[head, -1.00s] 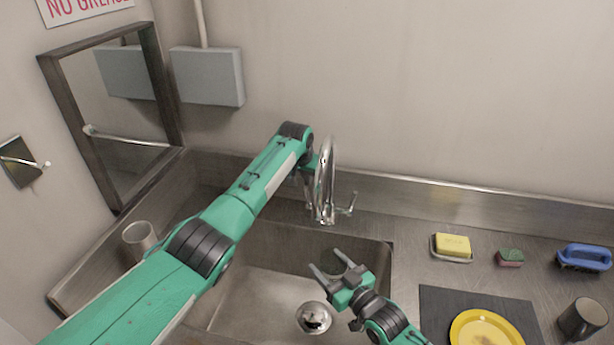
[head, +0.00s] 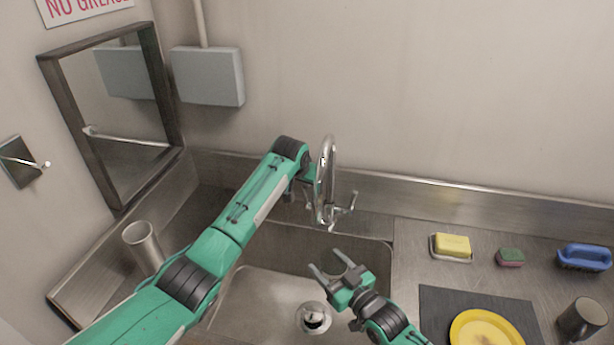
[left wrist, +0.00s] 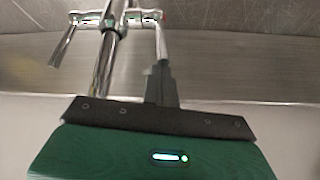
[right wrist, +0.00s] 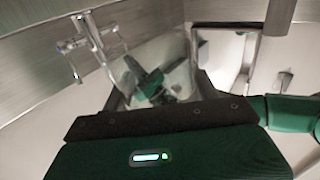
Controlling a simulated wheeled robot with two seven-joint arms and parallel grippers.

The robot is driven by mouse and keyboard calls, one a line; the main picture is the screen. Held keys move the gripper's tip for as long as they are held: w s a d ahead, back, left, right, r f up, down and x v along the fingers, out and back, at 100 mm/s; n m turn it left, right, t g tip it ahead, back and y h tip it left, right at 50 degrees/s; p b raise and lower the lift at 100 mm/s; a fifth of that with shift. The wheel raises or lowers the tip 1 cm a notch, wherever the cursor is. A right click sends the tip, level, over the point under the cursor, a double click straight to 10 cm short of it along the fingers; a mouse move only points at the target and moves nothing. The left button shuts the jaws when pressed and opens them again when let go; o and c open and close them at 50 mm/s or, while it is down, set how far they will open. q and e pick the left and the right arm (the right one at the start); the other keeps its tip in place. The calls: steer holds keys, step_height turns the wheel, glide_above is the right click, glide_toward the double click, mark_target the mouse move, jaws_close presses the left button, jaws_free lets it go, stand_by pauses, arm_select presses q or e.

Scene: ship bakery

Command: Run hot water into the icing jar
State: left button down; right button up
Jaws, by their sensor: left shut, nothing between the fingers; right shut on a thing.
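The chrome tap (head: 326,185) stands at the back of the sink, with a lever on each side. My left gripper (left wrist: 162,78) is shut and empty; in the left wrist view its fingertips are at or very near the right-hand lever (left wrist: 160,35), and I cannot tell whether they touch. In the head view it is mostly hidden beside the tap. My right gripper (head: 326,266) is shut on a clear glass jar (right wrist: 150,72), held over the sink below and slightly right of the spout. The jar shows only faintly in the head view. I cannot make out any water stream.
The sink basin (head: 265,295) has a round drain (head: 314,317). A metal cup (head: 142,245) stands at the left. On the right counter are a yellow sponge (head: 453,245), a scrubber (head: 510,257), a blue brush (head: 584,257), a yellow plate (head: 485,330) and a dark mug (head: 583,318).

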arm_select(q)
steer(key=shift+s+a+f+t+h, duration=0.15)
steer(key=shift+s+f+t, duration=0.1)
steer(key=shift+s+t, duration=0.45)
steer(key=shift+s+a+f+t+h, duration=0.1)
steer(key=shift+s+f+t+h, duration=0.1)
steer(key=shift+s+t, duration=0.45)
steer(key=s+a+f+t+h, duration=0.1)
steer(key=s+f+t, duration=0.3)
steer(key=s+t, duration=0.1)
steer(key=shift+s+f, duration=0.3)
steer(key=shift+s, duration=0.1)
steer(key=shift+a, duration=0.1)
